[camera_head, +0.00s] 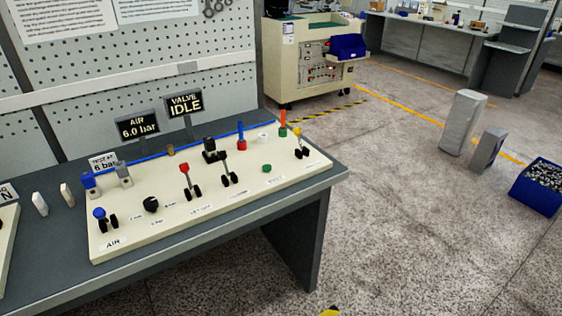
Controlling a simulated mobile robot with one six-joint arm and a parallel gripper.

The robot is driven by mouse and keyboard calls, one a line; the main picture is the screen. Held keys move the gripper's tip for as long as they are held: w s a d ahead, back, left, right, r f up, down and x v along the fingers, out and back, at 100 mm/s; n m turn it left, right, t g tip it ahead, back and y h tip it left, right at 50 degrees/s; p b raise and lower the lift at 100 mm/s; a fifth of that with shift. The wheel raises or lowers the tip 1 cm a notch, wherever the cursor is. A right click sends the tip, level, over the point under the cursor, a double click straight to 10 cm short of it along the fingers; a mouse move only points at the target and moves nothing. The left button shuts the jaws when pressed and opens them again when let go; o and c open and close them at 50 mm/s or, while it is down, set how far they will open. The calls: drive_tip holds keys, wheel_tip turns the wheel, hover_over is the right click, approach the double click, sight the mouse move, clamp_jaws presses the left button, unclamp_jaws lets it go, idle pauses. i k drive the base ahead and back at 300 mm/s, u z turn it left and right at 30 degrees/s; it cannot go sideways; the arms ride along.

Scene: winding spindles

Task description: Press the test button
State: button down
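A cream control panel (215,205) lies on the grey bench (330,178). A small green button (267,168) sits on its right half, with a label below it too small to read surely; it may be the test button. One display (138,126) reads "AIR 6.0 bar" and another (184,103) reads "VALVE IDLE". My gripper is not in view.
Levers with a red knob (184,168) and a yellow knob (298,131), a black knob (151,204) and a blue knob (99,213) stand on the panel. A pegboard (60,85) rises behind. Open floor lies right of the bench.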

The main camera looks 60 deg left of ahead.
sight(267, 167)
drive_tip(key=u, duration=0.1)
drive_tip(key=i, duration=0.7)
drive_tip(key=u, duration=0.45)
drive_tip(key=k, duration=0.2)
drive_tip(key=u, duration=2.3)
drive_tip(key=k, duration=0.2)
drive_tip(key=u, duration=1.55)
